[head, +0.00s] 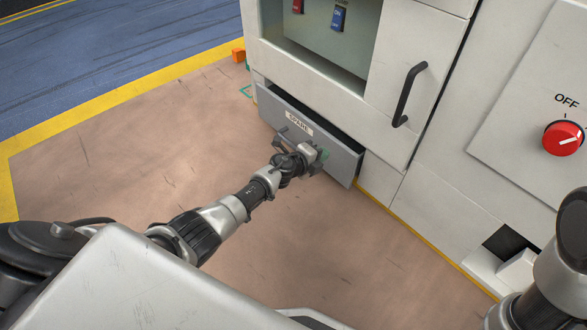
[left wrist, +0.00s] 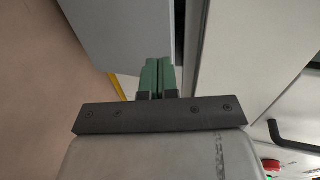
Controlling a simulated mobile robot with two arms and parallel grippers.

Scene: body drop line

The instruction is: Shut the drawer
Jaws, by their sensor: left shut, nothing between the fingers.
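The grey drawer (head: 338,162), with a "SPARE" label on its front, sits low in the pale cabinet. It stands partly out, with a dark gap showing along its top edge. My left gripper (head: 323,155) is at the drawer's front, right of the label, and hides part of it. In the left wrist view, the green fingers of the left gripper (left wrist: 158,76) are together with nothing between them. The grey drawer front (left wrist: 125,30) shows just beyond them; I cannot tell whether they touch it. My right gripper is out of view.
The cabinet door above has a black handle (head: 408,94). A red OFF knob (head: 563,138) is on the panel at right. A small orange block (head: 238,55) lies on the floor by the cabinet's left corner. The brown floor before the drawer is clear except for my arm.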

